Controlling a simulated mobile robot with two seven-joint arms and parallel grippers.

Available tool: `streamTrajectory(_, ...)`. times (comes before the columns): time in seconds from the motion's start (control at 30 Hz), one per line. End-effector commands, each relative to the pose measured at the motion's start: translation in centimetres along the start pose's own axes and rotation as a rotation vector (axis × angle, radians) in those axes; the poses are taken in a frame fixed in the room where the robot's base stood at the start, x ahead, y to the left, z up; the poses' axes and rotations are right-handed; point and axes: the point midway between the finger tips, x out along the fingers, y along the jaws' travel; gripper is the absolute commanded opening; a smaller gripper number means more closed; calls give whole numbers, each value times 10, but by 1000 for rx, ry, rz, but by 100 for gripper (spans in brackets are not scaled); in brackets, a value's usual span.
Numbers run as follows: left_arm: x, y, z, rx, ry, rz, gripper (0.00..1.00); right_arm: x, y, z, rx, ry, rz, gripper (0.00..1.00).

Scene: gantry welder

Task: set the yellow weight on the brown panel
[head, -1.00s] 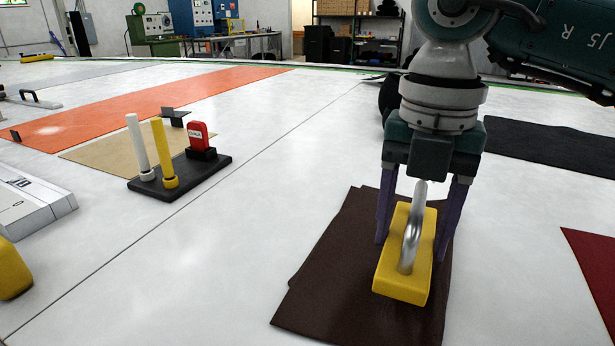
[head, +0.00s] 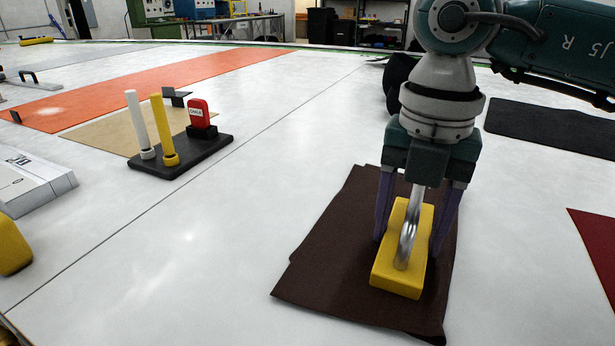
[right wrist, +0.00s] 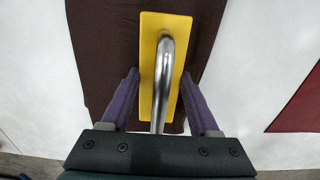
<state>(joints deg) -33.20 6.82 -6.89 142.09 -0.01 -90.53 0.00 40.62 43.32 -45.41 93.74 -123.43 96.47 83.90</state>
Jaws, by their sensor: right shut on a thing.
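The yellow weight (head: 388,275) is a yellow block with a shiny metal loop handle. It is over the brown panel (head: 325,265), a dark brown sheet lying on the white table. My right gripper (head: 410,247) points down and is shut on the weight, its purple fingers on either side. I cannot tell whether the weight's underside touches the panel. In the right wrist view the weight (right wrist: 150,85) sits between the fingers (right wrist: 162,100), with the brown panel (right wrist: 100,45) behind it. My left gripper is not in view.
A black stand (head: 205,152) with white and yellow posts and a red piece is left of the panel. Another yellow object (head: 12,248) is at the left edge. A dark mat (head: 555,128) and a dark red sheet (head: 597,245) lie right.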

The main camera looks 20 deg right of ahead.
Motion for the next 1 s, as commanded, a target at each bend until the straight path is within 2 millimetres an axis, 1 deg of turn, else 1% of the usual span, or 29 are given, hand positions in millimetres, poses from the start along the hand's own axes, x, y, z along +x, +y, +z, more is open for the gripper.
streamTrajectory(0.03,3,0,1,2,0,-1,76,11,-4,-1,1,2,-14,0)
streamTrajectory(0.1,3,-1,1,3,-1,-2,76,10,-4,-1,2,1,-14,0)
streamTrajectory(0.13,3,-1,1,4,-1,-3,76,12,-5,-2,2,3,-18,65)
streamTrajectory(0.37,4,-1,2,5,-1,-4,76,13,-5,-1,2,1,-18,91)
streamTrajectory(0.57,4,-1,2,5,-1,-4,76,13,-6,-1,2,1,-20,92)
streamTrajectory(0.67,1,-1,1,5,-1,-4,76,9,-6,0,2,0,-20,92)
streamTrajectory(0.77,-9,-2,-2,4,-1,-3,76,-4,-6,0,2,0,-21,92)
streamTrajectory(0.83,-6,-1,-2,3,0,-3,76,-14,-4,0,1,-1,-17,92)
streamTrajectory(1.0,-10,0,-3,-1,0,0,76,-58,-2,1,1,-3,-10,92)
